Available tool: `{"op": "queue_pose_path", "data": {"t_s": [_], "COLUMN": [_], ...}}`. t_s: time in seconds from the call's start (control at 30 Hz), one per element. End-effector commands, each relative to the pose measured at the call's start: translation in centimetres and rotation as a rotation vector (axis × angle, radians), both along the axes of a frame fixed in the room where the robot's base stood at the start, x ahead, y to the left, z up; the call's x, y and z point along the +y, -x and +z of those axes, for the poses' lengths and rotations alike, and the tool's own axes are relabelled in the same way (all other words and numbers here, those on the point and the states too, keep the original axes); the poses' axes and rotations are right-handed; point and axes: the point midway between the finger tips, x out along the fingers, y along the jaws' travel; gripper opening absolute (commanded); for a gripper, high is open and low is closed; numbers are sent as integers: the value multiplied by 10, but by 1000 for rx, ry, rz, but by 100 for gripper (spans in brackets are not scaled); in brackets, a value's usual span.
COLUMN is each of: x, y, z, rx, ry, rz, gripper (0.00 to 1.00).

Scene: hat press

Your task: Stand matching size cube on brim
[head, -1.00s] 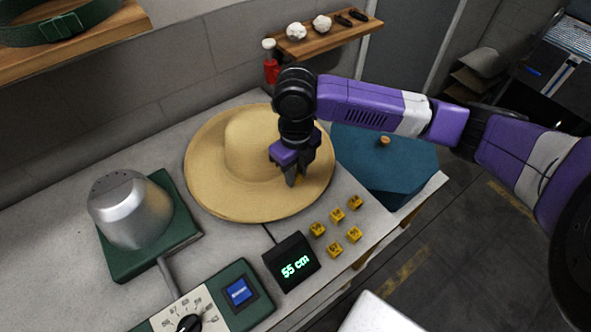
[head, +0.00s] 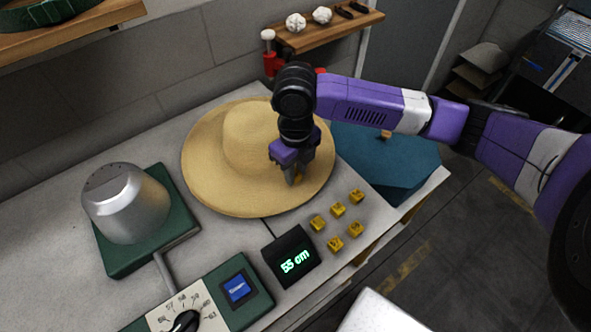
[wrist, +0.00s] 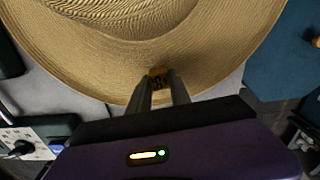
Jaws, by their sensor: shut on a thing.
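My gripper (head: 296,177) is shut on a yellow cube (wrist: 158,77), which shows between the two fingertips in the wrist view. The cube is at the near right part of the straw hat's brim (head: 225,195); I cannot tell whether it touches the brim. The number on the held cube is too small to read. The tan hat (wrist: 110,50) lies brim down on the bench. Several other yellow cubes (head: 336,243) stand on the bench right of the display.
A metal hat block (head: 127,205) on a green base stands at left. A control box with a dial (head: 185,322) and blue button (head: 237,288) is in front. A blue lidded box (head: 390,165) stands right. A wooden shelf (head: 330,36) hangs behind.

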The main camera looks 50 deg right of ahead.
Motion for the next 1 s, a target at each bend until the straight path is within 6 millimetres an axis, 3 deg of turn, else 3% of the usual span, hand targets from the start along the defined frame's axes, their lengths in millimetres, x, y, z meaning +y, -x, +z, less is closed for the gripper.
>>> {"op": "queue_pose_path", "data": {"t_s": [0.93,0.97,1.0], "x": [0,0,0], "y": [0,0,0], "z": [-14,-14,-14], "rx": [0,0,0], "ry": [0,0,0], "rz": [0,0,0], "gripper": [0,30,38]}}
